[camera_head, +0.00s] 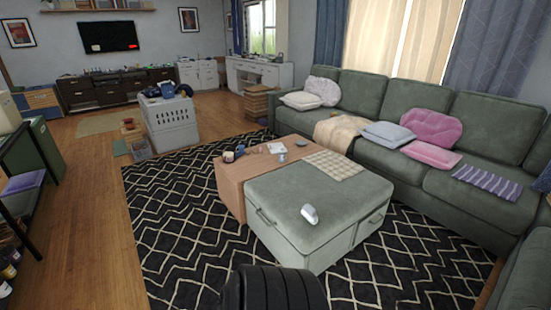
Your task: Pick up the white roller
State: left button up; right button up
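A small white object (310,213), which looks like the white roller, lies on the green ottoman (290,232). Neither of my grippers is in view.
A wooden table (230,185) with cups and small items adjoins the ottoman's far left side. A green sectional sofa (395,105) stands behind and right. The patterned rug (172,215) is clear left of the ottoman.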

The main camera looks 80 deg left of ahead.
aim_at(308, 212)
jog(key=u, duration=2.35)
jog(key=z, duration=1.55)
jog(key=u, duration=1.55)
jog(key=i+l, duration=0.2)
